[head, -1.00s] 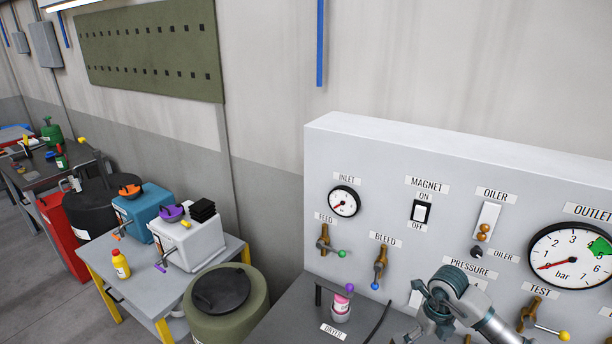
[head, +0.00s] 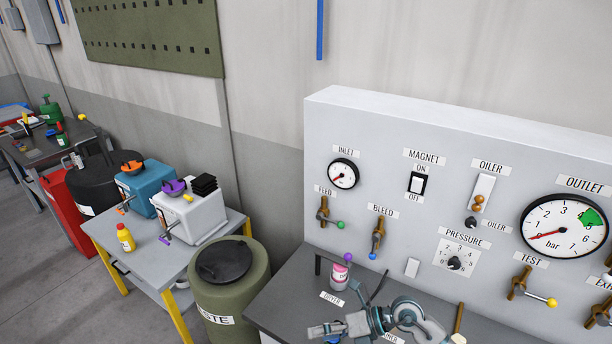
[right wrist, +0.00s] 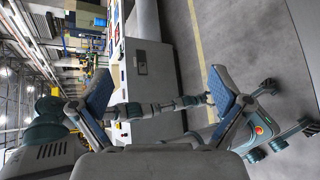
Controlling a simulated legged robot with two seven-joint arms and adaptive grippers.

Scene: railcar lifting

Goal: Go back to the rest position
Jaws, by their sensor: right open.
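My right gripper (head: 328,329) is at the bottom of the head view, low over the dark bench top in front of the panel. It points left and is clear of the panel's controls. In the right wrist view its two blue-padded fingers (right wrist: 160,92) stand wide apart with nothing between them. The grey panel (head: 395,125) carries the magnet switch (head: 417,183), the pressure knob (head: 455,263) and the outlet gauge (head: 563,227). My left gripper does not show in the head view.
A pink-and-white dryer pot (head: 339,277) stands on the bench top (head: 290,290) just behind my right gripper. An olive waste drum (head: 232,298) stands to the left, beside a table (head: 140,252) with boxes. Open floor lies at the far left.

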